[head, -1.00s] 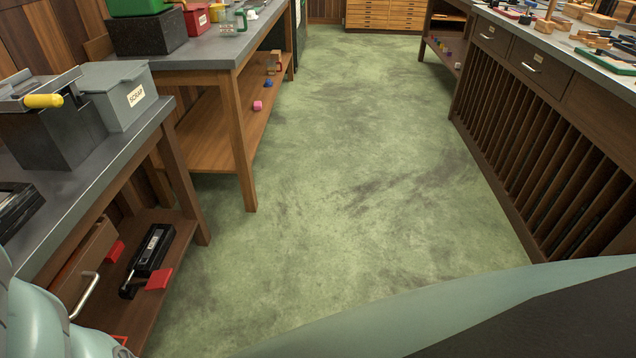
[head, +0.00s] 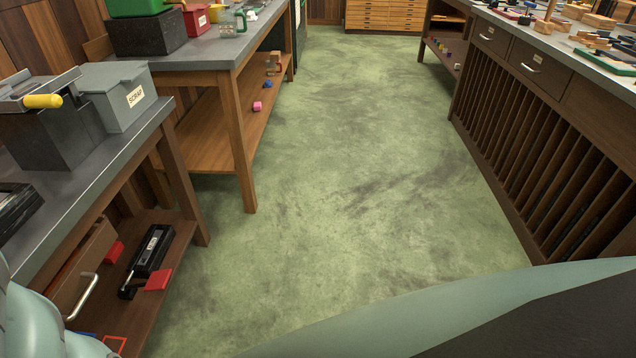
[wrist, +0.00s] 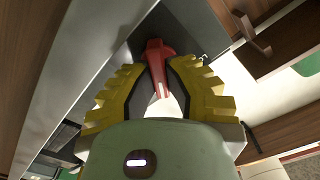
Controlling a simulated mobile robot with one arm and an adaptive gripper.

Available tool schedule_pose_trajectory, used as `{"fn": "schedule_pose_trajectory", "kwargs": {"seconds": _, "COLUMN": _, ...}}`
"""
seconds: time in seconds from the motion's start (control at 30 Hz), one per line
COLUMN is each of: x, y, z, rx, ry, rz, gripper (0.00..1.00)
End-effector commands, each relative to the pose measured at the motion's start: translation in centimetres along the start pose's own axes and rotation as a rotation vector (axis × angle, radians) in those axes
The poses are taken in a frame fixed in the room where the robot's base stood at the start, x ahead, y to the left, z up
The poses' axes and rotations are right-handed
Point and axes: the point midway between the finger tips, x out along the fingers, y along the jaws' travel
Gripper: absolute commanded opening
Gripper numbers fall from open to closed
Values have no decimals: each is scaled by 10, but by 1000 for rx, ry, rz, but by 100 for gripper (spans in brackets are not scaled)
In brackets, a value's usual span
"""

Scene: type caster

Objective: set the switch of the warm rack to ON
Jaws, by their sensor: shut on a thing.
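In the wrist view my gripper (wrist: 156,72) has its yellow, ribbed fingers closed around a narrow red piece (wrist: 156,50). My gripper is out of the head view.
In the head view a grey-topped bench (head: 95,150) with a scrap bin (head: 118,97) stands at the left. A second bench (head: 205,52) is behind it. A long counter (head: 540,80) lines the right. The green floor (head: 350,190) between them is clear.

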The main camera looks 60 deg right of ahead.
Motion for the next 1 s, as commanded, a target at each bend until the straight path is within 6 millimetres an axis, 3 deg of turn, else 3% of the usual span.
{"fn": "schedule_pose_trajectory", "kwargs": {"seconds": 0.47, "x": 0, "y": 3, "z": 1, "rx": 42, "ry": 0, "rz": 5, "gripper": 0}}
{"fn": "schedule_pose_trajectory", "kwargs": {"seconds": 1.0, "x": 0, "y": 5, "z": 2, "rx": 335, "ry": -1, "rz": 6, "gripper": 0}}
